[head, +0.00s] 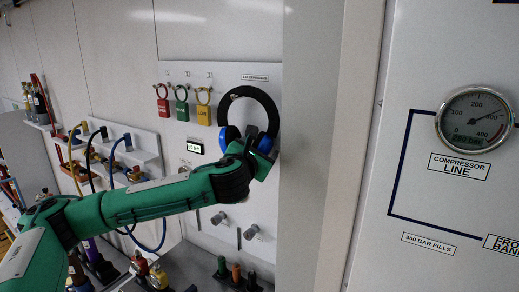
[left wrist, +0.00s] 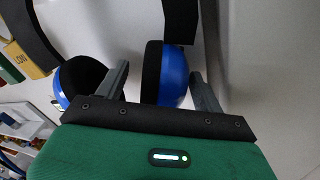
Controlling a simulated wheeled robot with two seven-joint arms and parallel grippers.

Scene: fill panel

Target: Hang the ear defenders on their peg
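The ear defenders (head: 262,98), a black headband with two blue cups, are upright against the white panel at the upper middle of the head view, below a small label. No peg shows at the headband, so I cannot tell whether it rests on one. My left gripper (head: 258,148) is at the cups from below. In the left wrist view, the left gripper (left wrist: 160,88) is open, its fingers on either side of one blue cup (left wrist: 174,75). A gap shows between the left finger and that cup. The other cup (left wrist: 80,78) is outside the fingers. My right gripper is not in view.
Red (head: 163,106), green (head: 182,111) and yellow (head: 203,115) tags hang left of the ear defenders. A pale upright post (head: 308,150) stands close on the right. A gauge (head: 474,119) is on the right panel. Valve knobs (head: 251,232) stick out below.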

